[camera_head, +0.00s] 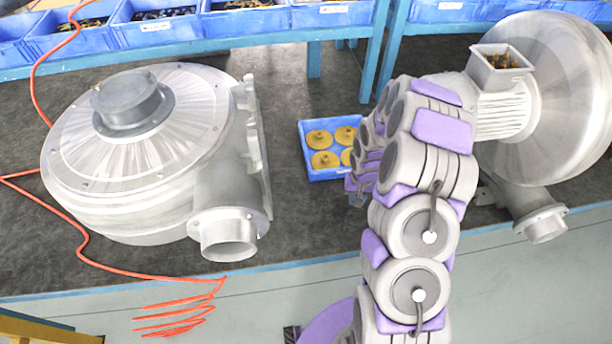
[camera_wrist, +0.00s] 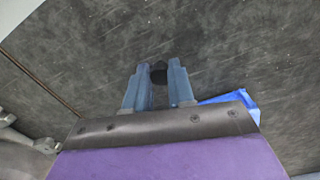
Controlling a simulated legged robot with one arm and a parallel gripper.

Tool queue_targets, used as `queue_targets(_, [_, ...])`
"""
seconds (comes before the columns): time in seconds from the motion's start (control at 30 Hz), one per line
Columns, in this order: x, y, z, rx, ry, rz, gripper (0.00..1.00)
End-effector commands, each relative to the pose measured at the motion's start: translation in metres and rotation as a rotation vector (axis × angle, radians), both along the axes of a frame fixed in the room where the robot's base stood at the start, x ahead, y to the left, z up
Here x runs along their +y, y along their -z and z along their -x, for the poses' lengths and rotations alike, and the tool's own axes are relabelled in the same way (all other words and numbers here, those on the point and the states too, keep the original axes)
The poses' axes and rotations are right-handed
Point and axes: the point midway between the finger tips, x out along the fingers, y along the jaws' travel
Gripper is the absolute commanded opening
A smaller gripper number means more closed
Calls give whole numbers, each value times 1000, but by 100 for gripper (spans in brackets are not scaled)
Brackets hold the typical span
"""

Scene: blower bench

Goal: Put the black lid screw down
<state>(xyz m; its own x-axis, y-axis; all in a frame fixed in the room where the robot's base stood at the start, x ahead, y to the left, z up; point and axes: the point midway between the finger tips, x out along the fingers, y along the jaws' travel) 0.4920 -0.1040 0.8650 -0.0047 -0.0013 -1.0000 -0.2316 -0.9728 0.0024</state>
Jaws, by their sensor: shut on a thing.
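In the wrist view my gripper (camera_wrist: 160,82) shows as two blue-grey fingers pointing at the dark bench top. The black lid screw (camera_wrist: 158,73) is a small dark piece between the fingertips, and the fingers are shut on it. I cannot tell whether it touches the bench (camera_wrist: 90,60). In the head view my gripper is mostly hidden behind my arm, just right of the small blue tray. The screw cannot be made out there.
A blue tray (camera_head: 310,172) with several yellow discs stands mid-bench; its corner shows in the wrist view (camera_wrist: 245,98). A large silver blower (camera_head: 150,150) stands left, another (camera_head: 570,95) right. An orange hose (camera_head: 85,245) crosses the left. Blue bins (camera_head: 155,32) line the back.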

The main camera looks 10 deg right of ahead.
Motion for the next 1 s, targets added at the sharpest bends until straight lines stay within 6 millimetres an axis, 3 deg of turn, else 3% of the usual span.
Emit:
queue_targets(0.07, [-3,4,-2,-1,14,0,0])
queue_targets(0.13, [5,6,-7,-3,14,1,0])
queue_targets(0.7, [117,19,-66,-1,13,2,0])
queue_targets(1.0, [131,24,-76,-4,18,0,0])
